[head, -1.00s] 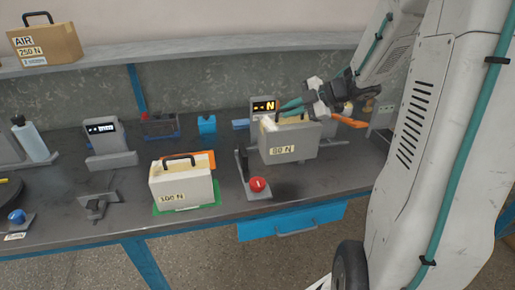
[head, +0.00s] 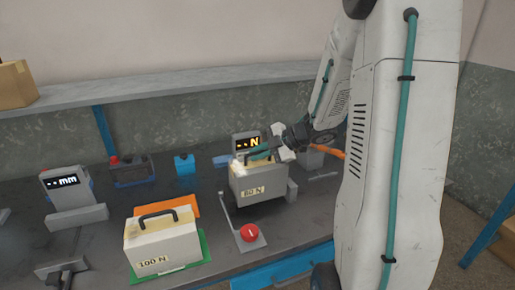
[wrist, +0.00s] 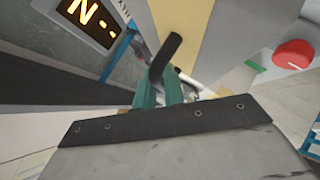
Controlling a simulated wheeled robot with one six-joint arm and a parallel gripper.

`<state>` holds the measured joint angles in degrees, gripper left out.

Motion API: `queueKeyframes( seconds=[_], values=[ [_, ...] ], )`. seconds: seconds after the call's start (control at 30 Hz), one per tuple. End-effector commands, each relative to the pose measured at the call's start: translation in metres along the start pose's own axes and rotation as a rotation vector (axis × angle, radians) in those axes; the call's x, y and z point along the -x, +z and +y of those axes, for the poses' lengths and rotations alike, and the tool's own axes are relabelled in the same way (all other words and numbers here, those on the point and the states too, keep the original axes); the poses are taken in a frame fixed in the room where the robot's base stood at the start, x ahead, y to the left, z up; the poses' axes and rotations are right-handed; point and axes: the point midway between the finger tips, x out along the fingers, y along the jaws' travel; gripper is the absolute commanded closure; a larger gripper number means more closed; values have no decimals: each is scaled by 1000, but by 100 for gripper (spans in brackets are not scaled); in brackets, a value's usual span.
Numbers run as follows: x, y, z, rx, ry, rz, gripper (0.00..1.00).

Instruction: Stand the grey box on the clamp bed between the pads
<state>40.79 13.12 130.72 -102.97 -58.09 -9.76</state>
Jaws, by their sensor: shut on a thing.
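The grey box (head: 250,184), labelled 80 N, is upright in my gripper (head: 262,156) in the head view. My gripper is shut on its top handle; the black handle (wrist: 165,58) shows between teal fingers in the wrist view. The box is at the clamp, and a grey pad (head: 292,190) shows just right of it. A lever with a red knob (head: 249,232) stands in front and to the left. The box hides most of the clamp bed. A dark shadow lies under the box, and I cannot tell whether it touches the bed.
A display reading N (head: 247,145) stands close behind the box. A cream box (head: 160,242) labelled 100 N is on a green mat (head: 196,262) at front left, with an orange piece (head: 184,206) behind it. A mm display (head: 66,184) stands farther left.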

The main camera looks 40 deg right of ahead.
Motion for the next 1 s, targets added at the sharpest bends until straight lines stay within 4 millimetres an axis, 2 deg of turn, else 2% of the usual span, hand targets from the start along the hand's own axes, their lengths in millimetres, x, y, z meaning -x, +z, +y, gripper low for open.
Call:
queueKeyframes(
  seconds=[0.33, 0.73, 0.8, 0.83, 1.0],
  values=[
    [-20, 17, -22, 1, 1, 1, 100],
    [-22, 19, -25, 2, 1, 1, 100],
    [-22, 19, -27, 1, -1, 1, 75],
    [-22, 19, -27, 1, -1, 1, 68],
    [-22, 19, -27, 1, -2, 1, 68]
  ],
)
